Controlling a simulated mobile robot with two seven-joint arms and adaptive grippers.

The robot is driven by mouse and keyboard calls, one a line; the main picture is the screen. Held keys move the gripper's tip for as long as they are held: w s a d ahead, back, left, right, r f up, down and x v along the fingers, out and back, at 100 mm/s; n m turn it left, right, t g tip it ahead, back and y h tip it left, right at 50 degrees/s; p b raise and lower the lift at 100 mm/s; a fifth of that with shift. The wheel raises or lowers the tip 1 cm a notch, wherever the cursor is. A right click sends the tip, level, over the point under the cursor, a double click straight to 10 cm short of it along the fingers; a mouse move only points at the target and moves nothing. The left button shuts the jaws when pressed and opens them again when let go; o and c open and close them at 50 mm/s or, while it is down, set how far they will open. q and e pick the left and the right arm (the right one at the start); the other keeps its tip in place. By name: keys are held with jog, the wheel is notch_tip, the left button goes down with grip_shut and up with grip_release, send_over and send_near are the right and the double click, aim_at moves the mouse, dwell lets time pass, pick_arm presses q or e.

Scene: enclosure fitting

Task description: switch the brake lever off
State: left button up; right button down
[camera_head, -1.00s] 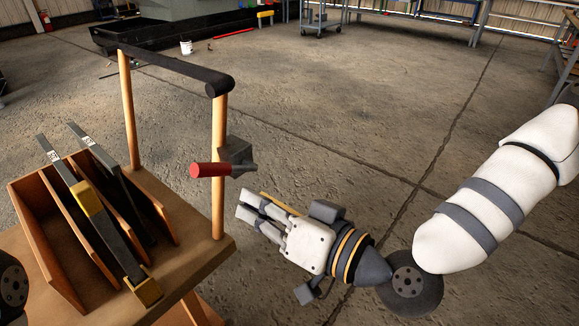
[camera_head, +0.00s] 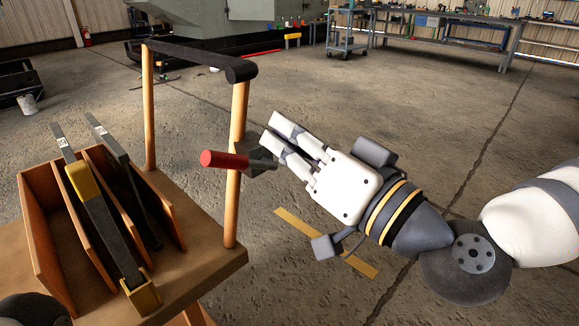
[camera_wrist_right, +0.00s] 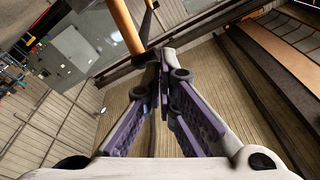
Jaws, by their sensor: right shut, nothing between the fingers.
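The brake lever has a red cylindrical handle (camera_head: 224,160) pointing left and a dark grey mount (camera_head: 257,157) on the right wooden post of the cart. My right gripper (camera_head: 271,128) is shut and empty. Its fingers point up and left, just right of the post, and in the head view they overlap or sit close to the mount; whether they touch it I cannot tell. In the right wrist view the fingertips (camera_wrist_right: 163,57) meet just below the wooden post (camera_wrist_right: 122,25); the red handle does not show there. My left gripper is not in view.
The wooden cart (camera_head: 205,262) carries slotted dividers holding long dark bars with yellow parts. A black bar (camera_head: 200,60) joins its two posts. A yellow strip (camera_head: 325,243) lies on the floor.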

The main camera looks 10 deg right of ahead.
jog(key=r, duration=0.1)
send_over(237, 160)
jog(key=d, duration=0.3)
jog(key=f, duration=0.1)
jog(key=a+f, duration=0.1)
jog(key=f, duration=0.1)
jog(key=shift+s+a+f, duration=0.15)
jog(key=shift+a+f, duration=0.05)
jog(key=shift+a, duration=0.1)
